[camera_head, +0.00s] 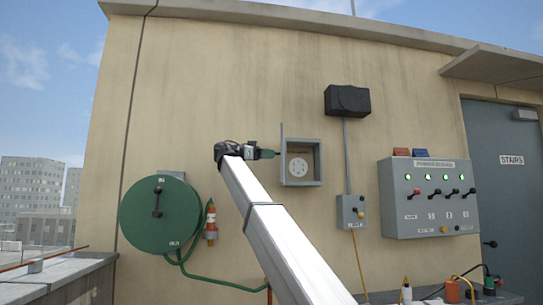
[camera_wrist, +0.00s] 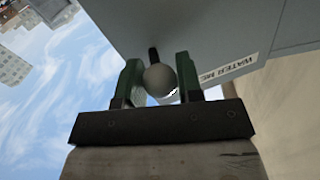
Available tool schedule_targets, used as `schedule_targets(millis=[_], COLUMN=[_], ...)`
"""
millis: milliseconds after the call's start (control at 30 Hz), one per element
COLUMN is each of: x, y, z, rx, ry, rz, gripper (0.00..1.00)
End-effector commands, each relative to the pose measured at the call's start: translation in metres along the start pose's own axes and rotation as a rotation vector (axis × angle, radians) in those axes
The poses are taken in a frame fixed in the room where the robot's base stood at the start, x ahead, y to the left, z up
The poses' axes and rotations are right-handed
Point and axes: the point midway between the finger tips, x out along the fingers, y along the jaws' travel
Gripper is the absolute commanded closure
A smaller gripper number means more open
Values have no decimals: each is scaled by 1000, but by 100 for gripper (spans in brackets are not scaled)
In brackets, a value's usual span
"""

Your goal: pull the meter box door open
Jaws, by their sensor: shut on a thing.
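The meter box (camera_head: 319,166) is a grey box on the wall, with a round pale dial (camera_head: 298,167) visible inside it. Its door (camera_head: 282,150) stands open, seen edge-on at the left side of the box. In the wrist view the door (camera_wrist: 190,30) is a grey panel with a label reading "WATER ME", partly cut off. My gripper (camera_head: 272,154) is at the left of the door. In the wrist view its green fingers (camera_wrist: 158,80) are shut on a round grey knob (camera_wrist: 159,77) on the door.
A green hose reel (camera_head: 160,213) hangs at the left, with a red and white nozzle (camera_head: 210,222) beside it. A grey control panel (camera_head: 430,197), a small switch box (camera_head: 351,211) and a black box (camera_head: 347,100) are to the right. Bottles and cables (camera_head: 455,290) lie low at the right.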

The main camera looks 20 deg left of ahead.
Motion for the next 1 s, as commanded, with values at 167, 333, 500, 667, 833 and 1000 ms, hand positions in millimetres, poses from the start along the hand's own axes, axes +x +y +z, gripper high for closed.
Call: schedule_targets(millis=[167, 333, 500, 667, 833, 1000], x=[1, 1, 1, -1, -17, -49], y=[1, 1, 0, 0, -1, -2], z=[2, 2, 1, 1, 0, 0], rx=[-1, -1, 0, 0, -1, -1], ry=[-1, -1, -1, 0, 0, 0], rz=[3, 2, 1, 0, -2, -2], gripper=[100, 50, 42, 42, 42, 42])
